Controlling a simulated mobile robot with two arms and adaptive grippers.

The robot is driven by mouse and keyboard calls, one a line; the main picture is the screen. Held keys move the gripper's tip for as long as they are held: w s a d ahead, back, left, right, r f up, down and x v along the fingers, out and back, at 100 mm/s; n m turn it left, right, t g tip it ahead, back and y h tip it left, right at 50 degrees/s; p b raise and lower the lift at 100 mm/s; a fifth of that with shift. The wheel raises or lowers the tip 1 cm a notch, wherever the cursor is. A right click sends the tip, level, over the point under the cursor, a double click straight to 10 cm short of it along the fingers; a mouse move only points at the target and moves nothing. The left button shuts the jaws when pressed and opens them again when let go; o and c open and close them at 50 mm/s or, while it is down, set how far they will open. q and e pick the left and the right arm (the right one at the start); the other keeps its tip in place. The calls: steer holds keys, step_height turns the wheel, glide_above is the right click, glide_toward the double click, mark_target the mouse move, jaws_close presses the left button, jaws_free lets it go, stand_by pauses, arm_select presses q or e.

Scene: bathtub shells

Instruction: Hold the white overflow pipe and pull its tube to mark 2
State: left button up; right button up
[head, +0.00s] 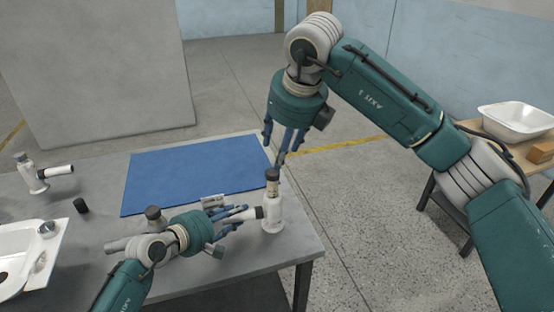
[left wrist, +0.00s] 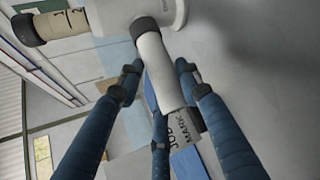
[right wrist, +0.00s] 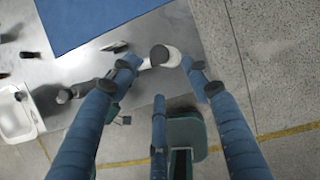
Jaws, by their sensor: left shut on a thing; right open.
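The white overflow pipe (head: 272,214) stands upright near the grey table's right edge. Its tube (head: 272,183) rises from the top with a dark cap; in the left wrist view the tube (left wrist: 62,24) shows marks 1 and 2. My left gripper (head: 236,215) is shut around the pipe's side branch, which shows between its fingers in the left wrist view (left wrist: 157,72). My right gripper (head: 284,146) is open and empty above the capped tube. In the right wrist view the dark cap (right wrist: 159,54) lies between and beyond the fingertips.
A small sign (head: 212,201) stands behind my left gripper; part of its lettering shows in the left wrist view. A blue mat (head: 190,175) covers the table's back. Another white pipe (head: 37,176), a black cap (head: 81,206) and a white basin (head: 58,240) are at the left.

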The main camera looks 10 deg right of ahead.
arm_select(q)
steer(key=shift+s+f, duration=0.1)
steer(key=shift+f, duration=0.2)
arm_select(e)
steer(key=shift+v, duration=1.15)
arm_select(q)
steer(key=o, duration=1.3)
steer(key=shift+o, duration=0.2)
steer(key=shift+r, duration=0.1)
arm_select(e)
steer(key=shift+w, duration=0.1)
